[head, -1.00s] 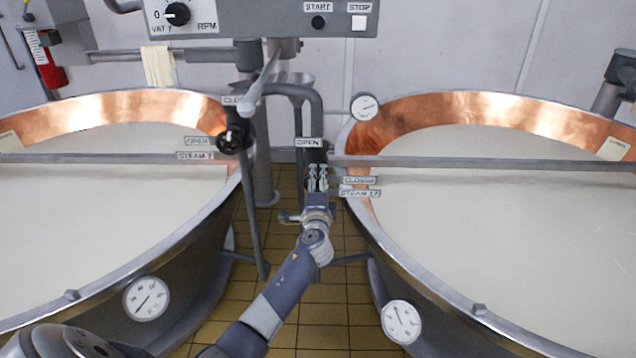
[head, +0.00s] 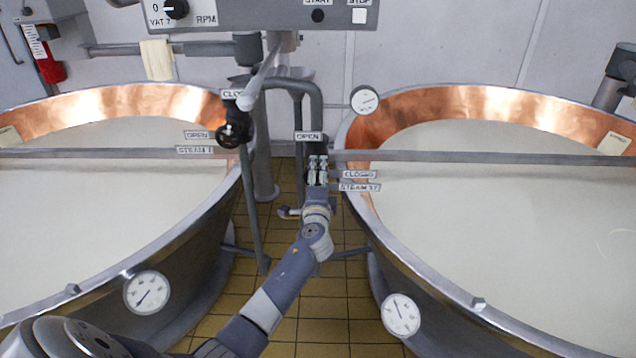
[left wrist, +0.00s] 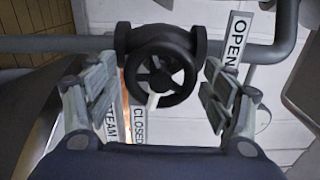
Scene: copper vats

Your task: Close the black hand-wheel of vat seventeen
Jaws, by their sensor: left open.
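The black hand-wheel (left wrist: 158,78) of vat seventeen shows in the left wrist view, spoked, with a pale pointer directed down toward the CLOSED label (left wrist: 139,125). The OPEN label (left wrist: 237,42) is at its upper right. My left gripper (left wrist: 160,86) is open, with one finger on each side of the wheel and visible gaps to the rim. In the head view my left gripper (head: 318,163) is in front of the valve, below the OPEN sign (head: 308,136) and beside the STEAM 17 sign (head: 360,187); it largely hides the wheel. My right gripper is out of view.
Another black hand-wheel (head: 234,132) is on the left vat's steam pipe. The left vat (head: 180,258) and right vat (head: 425,268) flank a narrow tiled gap (head: 322,302). A control box (head: 225,14) hangs above, with a grey lever (head: 262,78) below it.

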